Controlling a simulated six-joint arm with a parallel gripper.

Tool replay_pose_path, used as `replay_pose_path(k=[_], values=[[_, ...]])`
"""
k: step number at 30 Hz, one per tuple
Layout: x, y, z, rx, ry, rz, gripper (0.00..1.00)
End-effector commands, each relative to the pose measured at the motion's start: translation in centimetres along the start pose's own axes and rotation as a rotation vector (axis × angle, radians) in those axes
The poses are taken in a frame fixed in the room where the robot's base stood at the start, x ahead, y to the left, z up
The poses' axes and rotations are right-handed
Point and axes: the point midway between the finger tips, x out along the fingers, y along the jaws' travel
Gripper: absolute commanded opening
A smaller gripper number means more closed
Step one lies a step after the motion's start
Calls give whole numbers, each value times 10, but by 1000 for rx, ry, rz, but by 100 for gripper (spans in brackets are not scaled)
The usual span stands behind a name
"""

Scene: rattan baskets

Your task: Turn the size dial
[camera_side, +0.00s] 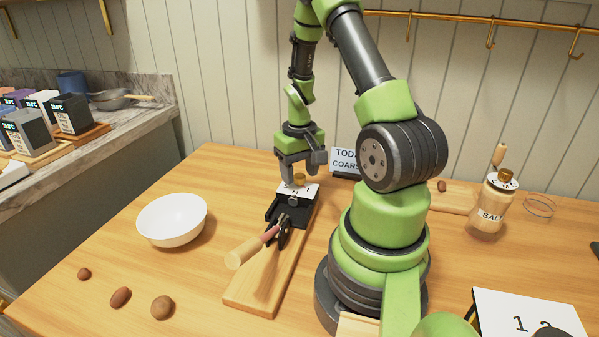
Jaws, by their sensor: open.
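The size dial is a small brass knob (299,178) on a white plate (297,190) marked with letters, of which M and C can be read. The plate sits on top of a black device (287,212) mounted on a wooden board (255,289). A lever with a wooden handle (247,252) sticks out from the device toward the front left. My gripper (301,172) is open, pointing down just above the plate, with its fingers at either side of the knob. I cannot tell whether they touch it.
A white bowl (172,219) stands left of the board, with several nuts (162,307) in front. A sign (345,161) reading "TODAY COARSE", partly hidden, stands behind. A salt jar (492,207) and numbered card (527,318) are at right.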

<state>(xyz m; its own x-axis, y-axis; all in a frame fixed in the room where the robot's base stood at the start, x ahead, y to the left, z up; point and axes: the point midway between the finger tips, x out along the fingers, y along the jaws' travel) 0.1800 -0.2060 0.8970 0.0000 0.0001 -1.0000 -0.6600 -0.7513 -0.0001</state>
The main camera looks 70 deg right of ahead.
Motion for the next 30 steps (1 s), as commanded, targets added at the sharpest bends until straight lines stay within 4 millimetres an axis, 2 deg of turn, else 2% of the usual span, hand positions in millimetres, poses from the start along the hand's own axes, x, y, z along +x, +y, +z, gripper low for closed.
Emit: replay_pose_path(k=[3, 11, 15, 17, 18, 30], values=[[6, 0, 0, 1, -1, 0, 55], [6, 0, 0, 0, 1, 0, 55], [6, 0, 0, 0, 1, 0, 22], [6, 0, 0, 0, 1, 0, 9], [6, 0, 0, 0, 1, 0, 5], [6, 0, 0, 73, 0, 0, 5]])
